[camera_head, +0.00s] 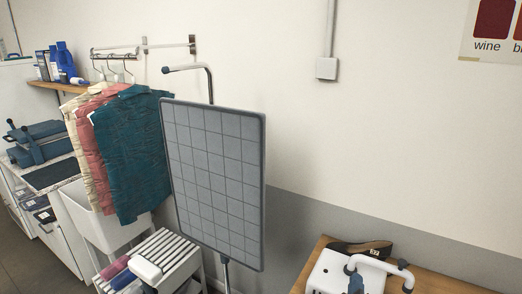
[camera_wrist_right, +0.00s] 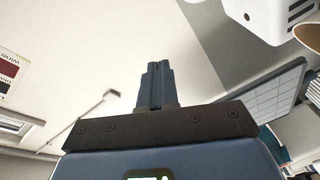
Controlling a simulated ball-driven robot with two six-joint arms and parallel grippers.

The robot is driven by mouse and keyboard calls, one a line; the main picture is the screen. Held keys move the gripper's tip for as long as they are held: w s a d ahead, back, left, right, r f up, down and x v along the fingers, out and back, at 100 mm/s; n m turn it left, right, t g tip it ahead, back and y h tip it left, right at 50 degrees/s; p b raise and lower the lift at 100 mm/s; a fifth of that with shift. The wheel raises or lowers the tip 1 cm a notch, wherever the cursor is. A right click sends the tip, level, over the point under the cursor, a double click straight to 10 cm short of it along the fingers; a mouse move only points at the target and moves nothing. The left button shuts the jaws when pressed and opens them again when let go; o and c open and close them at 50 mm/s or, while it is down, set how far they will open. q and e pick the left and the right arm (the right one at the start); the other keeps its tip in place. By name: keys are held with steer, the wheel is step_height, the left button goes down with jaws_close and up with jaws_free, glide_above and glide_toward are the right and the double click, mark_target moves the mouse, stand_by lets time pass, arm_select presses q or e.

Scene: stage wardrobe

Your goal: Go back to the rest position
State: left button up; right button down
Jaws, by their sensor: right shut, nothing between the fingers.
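My right gripper (camera_wrist_right: 155,72) shows in the right wrist view. Its two dark blue fingers are together at the middle, with nothing between them. The fingers point up the picture, toward plain wall, and touch nothing that I can see. I cannot make out the fingertips there. My left gripper is in neither view.
A grey gridded panel (camera_head: 215,180) stands on a pole at the centre. Shirts (camera_head: 133,150) hang from a wall rail at the left. A slatted rack (camera_head: 178,258) stands below. A dark shoe (camera_head: 360,249) lies on the wooden table (camera_head: 440,283).

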steer(key=s+a+f+m+t+y+b, duration=0.1)
steer(key=s+a+f+m+y, duration=0.1)
steer(key=s+a+y, duration=0.3)
steer(key=s+a+f+m+t+y+b, duration=0.1)
steer(key=s+f+m+t+y, duration=0.1)
steer(key=s, duration=0.5)
steer(key=s+d+f+m+g, duration=0.1)
steer(key=s+f+m, duration=0.1)
steer(key=s, duration=0.5)
steer(key=s+d+f+m+h+b, duration=0.1)
steer(key=s+f+m, duration=0.1)
steer(key=s+f, duration=0.2)
steer(key=s, duration=0.3)
steer(key=shift+s+d+m+g, duration=0.3)
steer(key=shift+s+d+g, duration=0.05)
steer(key=shift+d+g, duration=0.05)
stand_by(0.6)
